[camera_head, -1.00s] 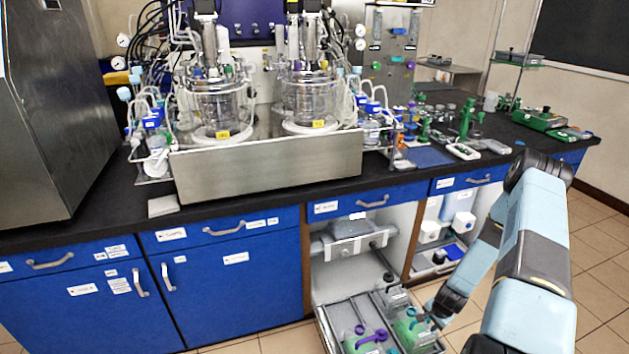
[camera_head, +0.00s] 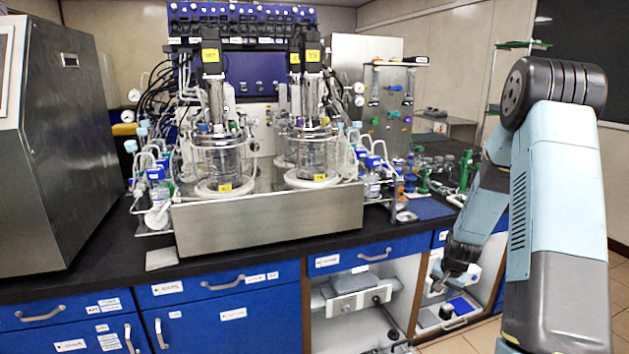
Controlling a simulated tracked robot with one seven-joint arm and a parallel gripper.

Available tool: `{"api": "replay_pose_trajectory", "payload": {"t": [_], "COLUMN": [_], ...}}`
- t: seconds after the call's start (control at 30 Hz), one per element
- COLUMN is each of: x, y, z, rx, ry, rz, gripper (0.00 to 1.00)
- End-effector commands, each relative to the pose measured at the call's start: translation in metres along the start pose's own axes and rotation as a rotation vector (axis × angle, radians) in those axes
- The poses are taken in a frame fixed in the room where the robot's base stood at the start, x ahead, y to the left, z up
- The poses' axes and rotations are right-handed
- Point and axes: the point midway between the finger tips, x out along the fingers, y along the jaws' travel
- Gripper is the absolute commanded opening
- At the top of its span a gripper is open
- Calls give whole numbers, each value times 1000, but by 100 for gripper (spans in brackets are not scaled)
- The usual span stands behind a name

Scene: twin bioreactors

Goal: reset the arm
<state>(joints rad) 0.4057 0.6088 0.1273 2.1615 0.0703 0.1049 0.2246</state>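My arm, light blue and dark grey, stands at the right of the head view, raised, with its elbow high. The forearm hangs down and to the left. My gripper (camera_head: 440,284) points downward in front of the open cabinet below the bench. It is small and dark, and I cannot make out whether its fingers are apart or together. No object shows clearly in it.
Twin glass bioreactors (camera_head: 222,160) (camera_head: 312,152) stand behind a steel front panel (camera_head: 270,222) on the black bench. Blue drawers (camera_head: 222,283) and open cabinets lie below. A large steel machine (camera_head: 70,160) is at left. Tiled floor (camera_head: 470,338) shows at lower right.

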Motion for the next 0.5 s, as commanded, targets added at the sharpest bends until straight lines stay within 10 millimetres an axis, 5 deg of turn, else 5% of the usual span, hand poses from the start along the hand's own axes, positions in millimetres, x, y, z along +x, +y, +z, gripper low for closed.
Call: {"api": "replay_pose_trajectory", "payload": {"t": [0.5], "x": [-168], "y": [-48], "z": [21], "rx": [-190], "ry": [60], "rz": [-4], "gripper": [38]}}
